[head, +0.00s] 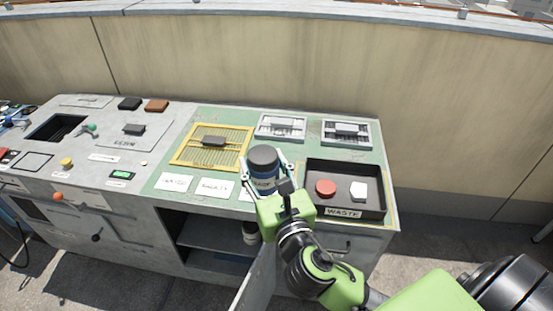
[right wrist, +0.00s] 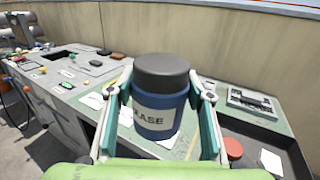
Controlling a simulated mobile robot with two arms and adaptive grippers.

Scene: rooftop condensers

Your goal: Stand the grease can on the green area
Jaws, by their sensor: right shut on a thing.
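The grease can (head: 263,163) is blue with a dark grey lid and a white label. My right gripper (head: 266,178) is shut on it, with a finger on each side. In the right wrist view the can (right wrist: 160,105) is upright between the fingers of the gripper (right wrist: 160,118), and part of its label reads "ASE". The green area (head: 226,199) covers the right part of the bench top. The can appears over its front part; I cannot tell whether its base touches the surface. My left gripper does not show.
A black waste tray (head: 376,208) holding a red round lid (head: 325,187) and a white piece (head: 358,191) stands right of the can. A yellow grate (head: 184,157) and two grey framed units (head: 281,127) (head: 345,131) lie behind. White cards (head: 215,187) lie left. An open shelf (head: 205,232) is below.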

